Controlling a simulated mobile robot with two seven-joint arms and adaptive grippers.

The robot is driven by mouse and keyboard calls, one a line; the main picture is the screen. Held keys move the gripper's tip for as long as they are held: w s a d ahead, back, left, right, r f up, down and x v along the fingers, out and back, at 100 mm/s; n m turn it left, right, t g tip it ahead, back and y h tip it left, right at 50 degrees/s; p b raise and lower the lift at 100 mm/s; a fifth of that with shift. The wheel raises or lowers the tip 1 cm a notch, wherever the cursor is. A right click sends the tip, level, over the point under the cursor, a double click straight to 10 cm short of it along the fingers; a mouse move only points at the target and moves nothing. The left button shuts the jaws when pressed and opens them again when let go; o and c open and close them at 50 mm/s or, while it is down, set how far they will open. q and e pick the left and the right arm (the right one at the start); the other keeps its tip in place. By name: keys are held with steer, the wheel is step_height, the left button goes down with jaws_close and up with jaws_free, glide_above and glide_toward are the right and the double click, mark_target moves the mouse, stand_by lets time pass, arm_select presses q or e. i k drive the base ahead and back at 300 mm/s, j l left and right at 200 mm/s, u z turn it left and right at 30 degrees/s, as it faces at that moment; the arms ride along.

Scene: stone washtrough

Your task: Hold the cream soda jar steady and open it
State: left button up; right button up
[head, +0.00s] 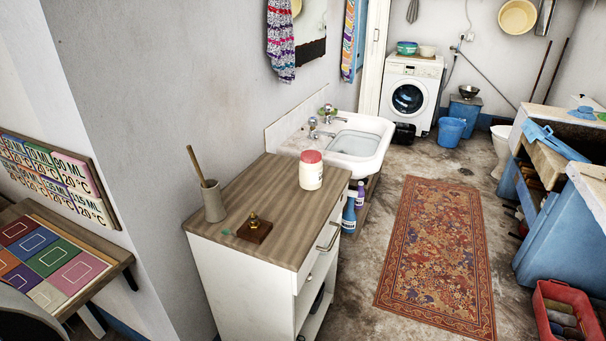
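The cream soda jar (311,172) stands upright on the wooden top of a white cabinet, near its back right corner beside the sink. It has a cream body and a red lid (311,157), which sits on the jar. Neither of my grippers can be made out in the head view, and nothing is seen touching the jar.
The cabinet top (262,188) also holds a grey pot (213,203) with a wooden handle and a small brown block with a brass piece (254,229). A white sink (358,143) adjoins behind. A patterned rug (437,255) covers open floor at right.

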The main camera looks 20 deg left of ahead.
mark_target(311, 175)
steer(key=i+l+u, duration=0.1)
steer(key=u, duration=1.2)
steer(key=i+l+u, duration=0.1)
steer(key=l+u, duration=0.25)
steer(key=u, duration=0.15)
steer(key=l+u, duration=0.75)
steer(key=l, duration=0.2)
steer(key=k+l+u, duration=0.2)
steer(key=l, duration=0.7)
steer(key=k+l+u, duration=0.1)
steer(key=l, duration=0.4)
